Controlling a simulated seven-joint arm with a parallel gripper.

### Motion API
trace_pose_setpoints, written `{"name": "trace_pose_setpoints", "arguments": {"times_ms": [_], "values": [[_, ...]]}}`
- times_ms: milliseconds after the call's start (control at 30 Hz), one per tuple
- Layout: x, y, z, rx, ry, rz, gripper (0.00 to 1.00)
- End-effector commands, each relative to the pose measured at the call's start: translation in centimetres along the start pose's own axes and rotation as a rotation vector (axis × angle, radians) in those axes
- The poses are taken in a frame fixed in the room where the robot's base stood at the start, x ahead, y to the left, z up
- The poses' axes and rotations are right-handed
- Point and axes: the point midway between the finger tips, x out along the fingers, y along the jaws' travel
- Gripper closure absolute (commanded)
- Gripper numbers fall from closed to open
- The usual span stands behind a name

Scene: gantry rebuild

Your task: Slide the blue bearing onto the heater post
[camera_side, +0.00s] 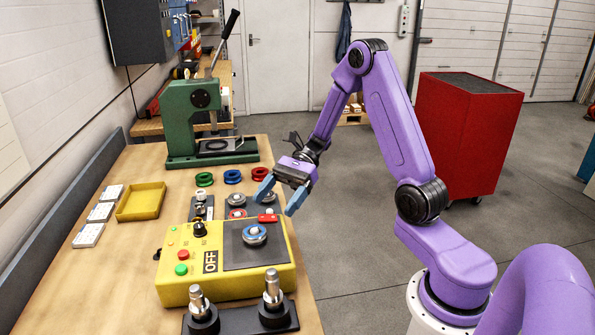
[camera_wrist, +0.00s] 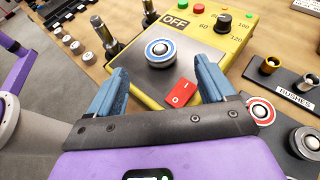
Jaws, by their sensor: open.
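The blue bearing (camera_side: 254,235) lies flat on the dark top plate of the yellow heater (camera_side: 215,290). In the wrist view the blue bearing (camera_wrist: 160,52) shows as a blue ring with a silver centre. The silver centre looks like the top of the heater post, with the bearing around it; how far down it sits I cannot tell. My gripper (camera_side: 281,197) is open and empty, behind and above the bearing in the side view. In the wrist view its blue fingertips (camera_wrist: 160,72) are spread, with the bearing beyond them and apart from them.
A red switch (camera_wrist: 181,92) sits on the heater near the bearing. A red-ringed bearing (camera_wrist: 261,111) and a grey one (camera_wrist: 306,142) lie beside it. Upright shafts (camera_side: 197,303) stand at the front. A yellow tray (camera_side: 141,202) and green press (camera_side: 196,120) stand farther back.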

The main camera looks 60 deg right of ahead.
Motion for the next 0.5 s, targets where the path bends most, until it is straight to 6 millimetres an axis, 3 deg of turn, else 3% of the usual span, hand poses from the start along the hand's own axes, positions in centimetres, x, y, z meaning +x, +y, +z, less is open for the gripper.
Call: {"name": "trace_pose_setpoints", "arguments": {"times_ms": [300, 500], "values": [[-6.7, 0.0, -0.1, 0.0, 0.002, -0.004, 0.17], [-9.2, 0.0, 0.0, 0.001, 0.001, -0.002, 0.17]]}}
